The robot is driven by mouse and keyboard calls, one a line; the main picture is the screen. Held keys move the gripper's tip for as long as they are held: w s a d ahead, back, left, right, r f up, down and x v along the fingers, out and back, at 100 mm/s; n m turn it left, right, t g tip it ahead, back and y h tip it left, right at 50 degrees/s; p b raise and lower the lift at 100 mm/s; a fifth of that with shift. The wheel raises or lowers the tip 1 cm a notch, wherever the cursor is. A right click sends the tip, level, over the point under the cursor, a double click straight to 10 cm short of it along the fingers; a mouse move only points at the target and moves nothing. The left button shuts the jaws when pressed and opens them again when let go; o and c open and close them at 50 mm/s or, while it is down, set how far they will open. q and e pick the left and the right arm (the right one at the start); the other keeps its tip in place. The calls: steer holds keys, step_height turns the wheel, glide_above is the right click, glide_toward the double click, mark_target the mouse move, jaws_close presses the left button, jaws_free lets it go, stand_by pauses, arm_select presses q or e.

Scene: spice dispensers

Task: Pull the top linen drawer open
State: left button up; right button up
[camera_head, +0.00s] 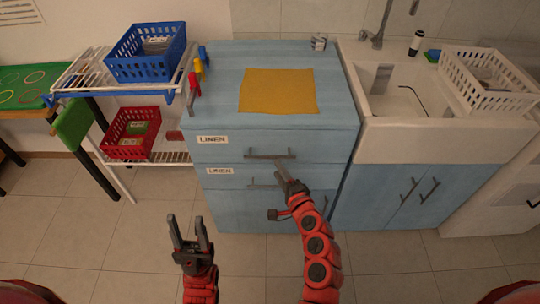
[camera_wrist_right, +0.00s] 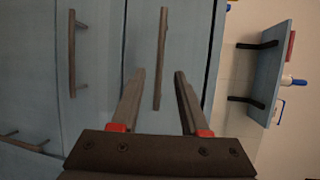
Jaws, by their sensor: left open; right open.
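The top linen drawer (camera_head: 225,152) is the upper front of a blue cabinet, with a "LINEN" label at its left. It looks shut. Its grey bar handle (camera_head: 258,156) also shows in the right wrist view (camera_wrist_right: 162,50). My right gripper (camera_head: 284,172) is open close in front of this handle. In the right wrist view, the handle lines up between the two open fingers (camera_wrist_right: 159,74). I cannot tell whether it is within their depth, and no grip shows. My left gripper (camera_head: 188,232) is open and empty, low in front of the cabinet, away from it.
A second drawer (camera_head: 222,184), also labelled "LINEN", has its own handle just below. An orange cloth (camera_head: 278,90) lies on the cabinet top. A sink unit (camera_head: 440,140) adjoins at the right. A wire shelf (camera_head: 165,152) with baskets stands at the left. Floor in front is clear.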

mark_target(270, 157)
steer(key=x, duration=0.8)
steer(key=shift+c, duration=0.3)
jaws_close()
steer(key=shift+f, duration=0.1)
stand_by(0.9)
